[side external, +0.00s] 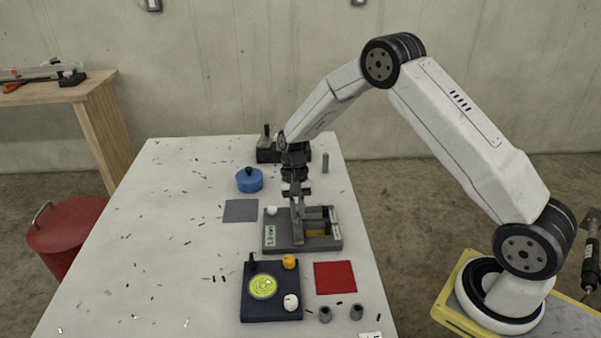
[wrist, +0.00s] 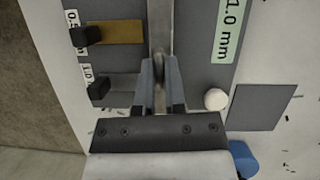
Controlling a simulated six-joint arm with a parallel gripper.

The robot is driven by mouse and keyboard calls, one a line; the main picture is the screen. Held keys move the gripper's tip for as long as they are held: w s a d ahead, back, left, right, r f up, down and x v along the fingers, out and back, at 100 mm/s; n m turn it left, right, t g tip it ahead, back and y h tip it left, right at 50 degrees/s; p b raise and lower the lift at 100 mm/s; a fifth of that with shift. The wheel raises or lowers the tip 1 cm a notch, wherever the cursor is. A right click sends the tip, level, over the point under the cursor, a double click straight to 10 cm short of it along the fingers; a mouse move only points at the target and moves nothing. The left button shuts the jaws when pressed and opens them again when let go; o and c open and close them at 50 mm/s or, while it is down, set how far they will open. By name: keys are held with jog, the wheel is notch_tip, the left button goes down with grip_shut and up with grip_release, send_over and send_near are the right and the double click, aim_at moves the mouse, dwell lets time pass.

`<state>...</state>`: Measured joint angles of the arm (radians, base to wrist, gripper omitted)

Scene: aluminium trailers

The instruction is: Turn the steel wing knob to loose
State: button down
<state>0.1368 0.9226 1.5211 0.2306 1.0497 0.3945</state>
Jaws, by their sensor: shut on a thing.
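A grey fixture (side external: 290,243) lies flat in the middle of the table, with a light steel bar (wrist: 160,22) across it. My gripper (side external: 296,203) points down at the fixture. In the wrist view its two fingers (wrist: 160,68) are shut at the bar on the steel wing knob (wrist: 160,76). The fingers hide most of the knob, so its angle is hard to tell. A "1.0 mm" label (wrist: 228,30) and a white ball-shaped knob (wrist: 215,99) are to the right of the bar. No "loose" mark is readable.
A brass-coloured block (wrist: 118,32) and black knobs sit left of the bar. A blue round pot (side external: 249,180) and grey mat (side external: 240,210) are to the left. A dark blue board (side external: 262,309) with a green dial and a red mat (side external: 335,277) are nearer. Small dark bits litter the table.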

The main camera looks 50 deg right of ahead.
jog(key=n+g+h, duration=0.1)
jog(key=n, duration=0.2)
jog(key=shift+n, duration=0.4)
jog(key=n+h, duration=0.2)
jog(key=n, duration=0.2)
jog(key=shift+a+n, duration=0.15)
jog(key=shift+n, duration=0.15)
jog(key=n+h, duration=0.1)
jog(key=n, duration=0.3)
jog(key=shift+n+h, duration=0.3)
jog(key=shift+h, duration=0.1)
jog(key=shift+a+n+t+h, duration=0.1)
jog(key=shift+n+t+h, duration=0.5)
jog(key=shift+n, duration=1.3)
jog(key=c, duration=0.7)
grip_release()
jog(key=shift+r, duration=0.15)
